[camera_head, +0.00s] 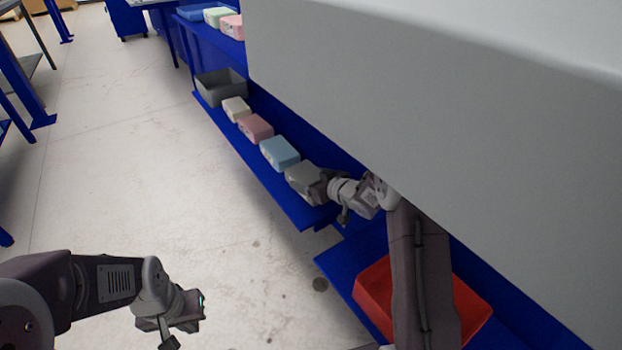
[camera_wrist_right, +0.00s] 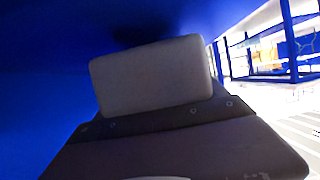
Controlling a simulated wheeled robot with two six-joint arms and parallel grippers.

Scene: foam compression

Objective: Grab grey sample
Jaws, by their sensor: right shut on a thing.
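The grey sample (camera_head: 301,176) is a block at the near end of the lower blue shelf in the head view. My right gripper (camera_head: 318,186) is at its right side and shut on it. In the right wrist view the grey sample (camera_wrist_right: 150,76) stands out just beyond the dark gripper body (camera_wrist_right: 165,120); the fingertips are not clear there. My left gripper (camera_head: 180,318) is at the lower left over the floor, away from the shelf. Its fingers are too small and turned to show whether they are open.
Blue (camera_head: 279,152), pink (camera_head: 255,127) and cream (camera_head: 236,109) blocks and a grey bin (camera_head: 222,88) line the lower shelf (camera_head: 262,170). A red bin (camera_head: 468,306) stands at the lower right. A large grey panel (camera_head: 450,110) hides much of the right.

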